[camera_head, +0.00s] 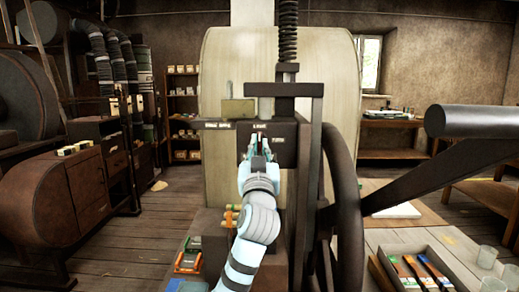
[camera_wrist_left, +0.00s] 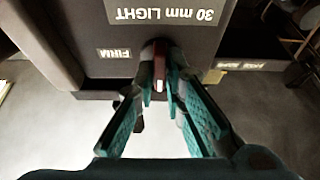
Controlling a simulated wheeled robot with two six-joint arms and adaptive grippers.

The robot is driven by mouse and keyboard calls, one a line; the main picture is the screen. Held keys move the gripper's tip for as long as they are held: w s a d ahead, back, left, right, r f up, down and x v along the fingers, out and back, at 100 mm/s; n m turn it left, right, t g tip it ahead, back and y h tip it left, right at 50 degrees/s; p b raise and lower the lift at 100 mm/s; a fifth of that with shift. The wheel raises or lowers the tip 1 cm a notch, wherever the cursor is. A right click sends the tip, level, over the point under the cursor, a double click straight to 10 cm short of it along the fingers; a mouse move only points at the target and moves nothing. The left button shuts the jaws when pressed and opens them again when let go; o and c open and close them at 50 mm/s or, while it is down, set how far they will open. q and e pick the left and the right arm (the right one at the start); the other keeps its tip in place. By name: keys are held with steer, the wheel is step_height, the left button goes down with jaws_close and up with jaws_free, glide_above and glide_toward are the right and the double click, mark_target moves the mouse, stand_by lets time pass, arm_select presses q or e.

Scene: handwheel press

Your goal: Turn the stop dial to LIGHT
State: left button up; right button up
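The stop dial (camera_wrist_left: 160,68) is a small dark red knob with a pale mark on its near end. In the head view my left gripper (camera_head: 258,150) reaches up to the plate and hides most of the dial. I cannot tell which label the mark points to. My right gripper is not in view.
The dark handwheel (camera_head: 347,210) stands just right of my left arm. A thick grey bar (camera_head: 478,121) juts in at the right. A tray (camera_head: 402,272) of coloured items and glasses (camera_head: 487,257) sit on the table at lower right. The vertical screw (camera_head: 288,35) rises above the plate.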

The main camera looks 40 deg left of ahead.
arm_select(q)
steer(key=o, duration=0.4)
steer(key=shift+c, duration=0.2)
steer(key=v, duration=1.2)
